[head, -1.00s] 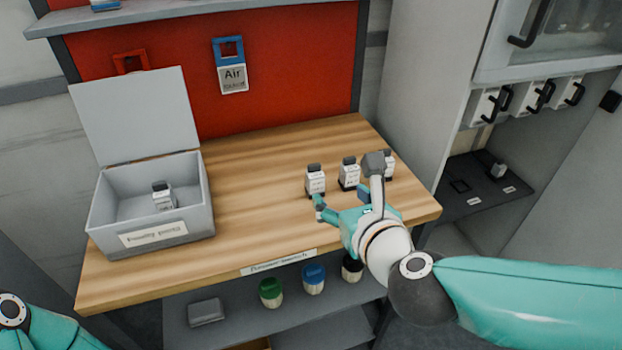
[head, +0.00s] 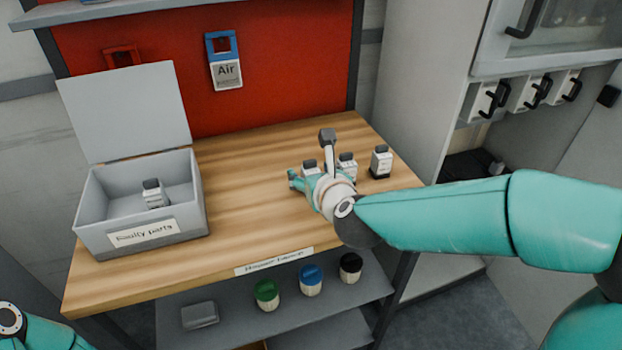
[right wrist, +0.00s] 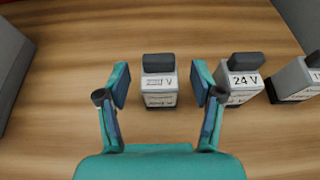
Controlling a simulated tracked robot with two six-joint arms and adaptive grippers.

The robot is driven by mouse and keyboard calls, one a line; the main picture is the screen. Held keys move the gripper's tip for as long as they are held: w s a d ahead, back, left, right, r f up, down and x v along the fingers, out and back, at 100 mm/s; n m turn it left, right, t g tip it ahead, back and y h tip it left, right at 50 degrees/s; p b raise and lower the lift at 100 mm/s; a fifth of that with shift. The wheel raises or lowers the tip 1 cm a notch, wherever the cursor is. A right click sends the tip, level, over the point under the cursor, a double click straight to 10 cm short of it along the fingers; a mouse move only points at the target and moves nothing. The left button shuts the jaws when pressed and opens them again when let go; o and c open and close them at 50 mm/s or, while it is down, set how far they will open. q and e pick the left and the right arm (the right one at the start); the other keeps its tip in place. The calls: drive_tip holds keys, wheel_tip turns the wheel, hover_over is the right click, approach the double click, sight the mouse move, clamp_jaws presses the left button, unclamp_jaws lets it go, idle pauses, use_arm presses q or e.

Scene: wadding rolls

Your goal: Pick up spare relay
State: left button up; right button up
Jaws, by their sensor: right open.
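Three small white relays with dark tops stand upright in a row on the wooden bench: a left relay (head: 310,165), a middle relay (head: 348,163) and a right relay (head: 381,161). In the right wrist view the left relay (right wrist: 159,85) stands between my fingertips, a little beyond them; its label is hard to read. The middle relay (right wrist: 240,80) reads 24 V. The right relay (right wrist: 295,80) is cut off by the frame edge. My right gripper (head: 304,180) is open and empty, also in the right wrist view (right wrist: 161,85). My left gripper is out of view.
An open grey box (head: 93,213) labelled "Faulty parts" stands at the bench's left, holding another relay (head: 154,194). The bench (head: 240,215) is clear between box and gripper. Green (head: 266,293), blue (head: 311,279) and black-lidded (head: 350,267) jars stand on the shelf below.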

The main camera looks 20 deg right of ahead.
drive_tip(key=shift+w+f, duration=0.15)
drive_tip(key=shift+w, duration=0.15)
drive_tip(key=c, duration=1.1)
drive_tip(key=shift+c, duration=0.8)
